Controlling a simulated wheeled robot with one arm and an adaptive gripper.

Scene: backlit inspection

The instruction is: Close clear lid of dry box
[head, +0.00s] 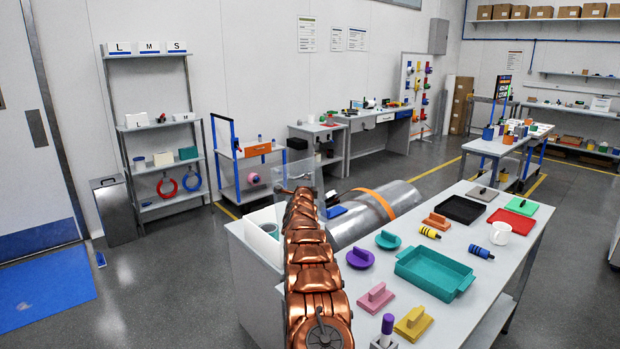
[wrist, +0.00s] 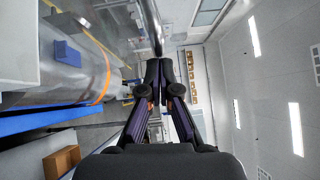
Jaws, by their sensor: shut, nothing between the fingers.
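In the head view a clear upright panel, the raised clear lid (head: 309,172), stands behind the far end of my copper-coloured arm. The white box (head: 262,243) below it is partly hidden by my arm; its inside shows only in part. In the wrist view my gripper (wrist: 160,68) is shut and empty, fingertips together. A shiny bar (wrist: 154,30) runs just beyond the fingertips, with a see-through sheet, seemingly the lid (wrist: 118,32), to its left. I cannot tell whether the fingertips touch the bar. My gripper is hard to make out in the head view.
A large grey cylinder with an orange band (head: 378,204) lies right of the box. The white table (head: 400,270) holds a teal tray (head: 434,272), a purple disc (head: 360,258), a pink block (head: 376,297), a white mug (head: 500,233) and other parts.

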